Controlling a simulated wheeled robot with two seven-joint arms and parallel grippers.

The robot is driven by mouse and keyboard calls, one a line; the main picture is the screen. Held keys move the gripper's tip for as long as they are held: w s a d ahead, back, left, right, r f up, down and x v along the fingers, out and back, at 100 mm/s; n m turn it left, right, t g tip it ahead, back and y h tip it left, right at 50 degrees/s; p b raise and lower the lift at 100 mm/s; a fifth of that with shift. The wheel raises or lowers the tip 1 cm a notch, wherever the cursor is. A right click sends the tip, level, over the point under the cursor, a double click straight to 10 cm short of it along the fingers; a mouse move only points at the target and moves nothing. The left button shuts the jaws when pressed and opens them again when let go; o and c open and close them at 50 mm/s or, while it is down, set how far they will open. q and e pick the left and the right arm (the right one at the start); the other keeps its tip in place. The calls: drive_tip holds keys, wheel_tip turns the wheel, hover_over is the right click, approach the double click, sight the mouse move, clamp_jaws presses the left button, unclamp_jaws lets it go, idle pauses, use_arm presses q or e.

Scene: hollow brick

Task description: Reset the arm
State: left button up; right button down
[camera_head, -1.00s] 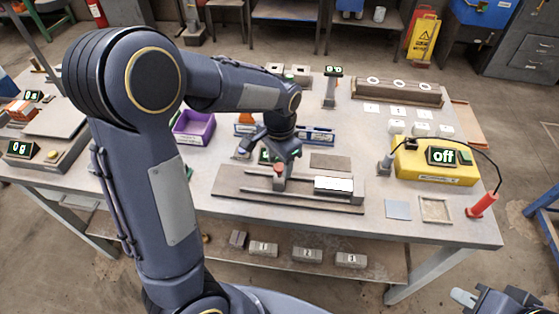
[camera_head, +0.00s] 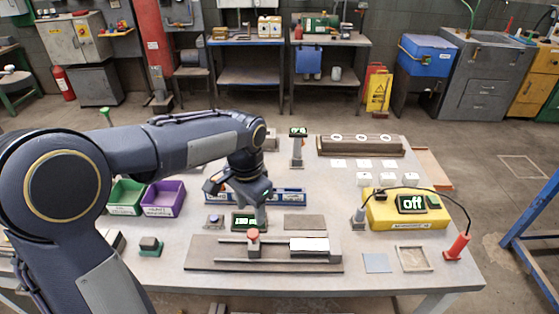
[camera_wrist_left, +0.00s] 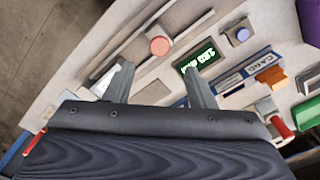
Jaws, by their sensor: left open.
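My left arm (camera_head: 170,145) reaches in from the left over the table. Its gripper (camera_head: 258,206) hangs above the table's middle, just behind a flat slide fixture (camera_head: 210,255) with a red knob (camera_head: 253,234). In the left wrist view the two fingers (camera_wrist_left: 160,86) are spread apart with nothing between them. The red knob (camera_wrist_left: 160,46) and a small green-lit display (camera_wrist_left: 200,58) lie beyond the fingertips. In the head view the gripper partly overlaps the area by the display (camera_head: 243,222). My right gripper is not in view.
A purple bin (camera_head: 163,198) and green bin (camera_head: 125,198) stand left of the gripper. A yellow box (camera_head: 405,215) reading "off", with a cable to a red-handled tool (camera_head: 457,246), is at right. A display post (camera_head: 297,150) and long holed block (camera_head: 360,146) stand behind.

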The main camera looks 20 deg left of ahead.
use_arm(q)
drive_tip(key=shift+s+a+r, duration=0.15)
drive_tip(key=shift+s, duration=0.15)
drive_tip(key=s+n+t+h, duration=0.3)
drive_tip(key=s+n+t, duration=0.2)
drive_tip(key=s, duration=1.4)
drive_tip(key=n, duration=0.2)
drive_tip(key=shift+d+r+n+t+h, duration=0.3)
drive_tip(key=shift+d+h, duration=0.05)
drive_tip(key=shift+h, duration=0.05)
